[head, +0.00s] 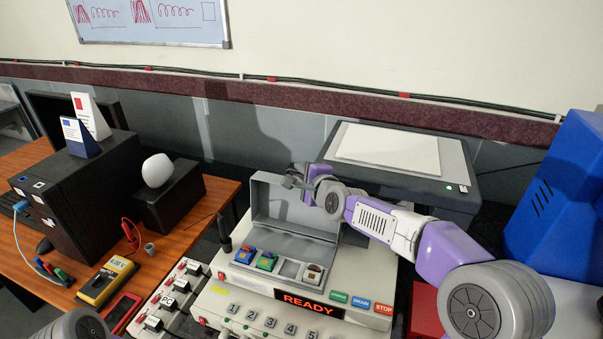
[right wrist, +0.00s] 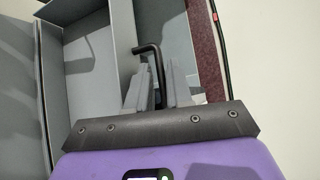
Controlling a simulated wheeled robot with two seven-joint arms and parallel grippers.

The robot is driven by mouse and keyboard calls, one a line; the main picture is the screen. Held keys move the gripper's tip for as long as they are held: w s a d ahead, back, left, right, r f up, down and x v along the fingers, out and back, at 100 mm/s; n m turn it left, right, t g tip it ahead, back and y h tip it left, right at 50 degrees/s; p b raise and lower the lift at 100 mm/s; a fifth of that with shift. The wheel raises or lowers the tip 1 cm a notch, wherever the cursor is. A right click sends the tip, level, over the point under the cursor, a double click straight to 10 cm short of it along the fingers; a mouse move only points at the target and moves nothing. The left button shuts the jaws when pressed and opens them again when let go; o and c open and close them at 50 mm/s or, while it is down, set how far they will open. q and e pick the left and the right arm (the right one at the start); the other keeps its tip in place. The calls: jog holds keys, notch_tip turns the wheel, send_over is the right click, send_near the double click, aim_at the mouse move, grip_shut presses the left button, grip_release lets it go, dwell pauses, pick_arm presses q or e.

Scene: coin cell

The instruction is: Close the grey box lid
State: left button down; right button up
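The grey box (head: 300,250) stands open on the cream console, with its lid (head: 283,208) raised about upright at the back. Several small coloured items sit in its front row. My right gripper (head: 293,183) is at the upper part of the lid. In the right wrist view, a thin black bent handle (right wrist: 150,48) runs between the two grey fingers of my right gripper (right wrist: 158,88). The fingers look closed about it, with little gap; their exact contact is hard to see. The grey lid and box panels (right wrist: 98,75) fill the left of that view. My left gripper is out of view.
The console shows a READY display (head: 310,304) and buttons in front of the box. A flat grey machine (head: 390,150) stands behind. A blue case (head: 560,195) is at the right. A wooden desk (head: 195,215) with a black computer and yellow meter (head: 105,281) is at the left.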

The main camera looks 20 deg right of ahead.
jog(key=shift+w, duration=0.15)
grip_shut()
dwell(1.4)
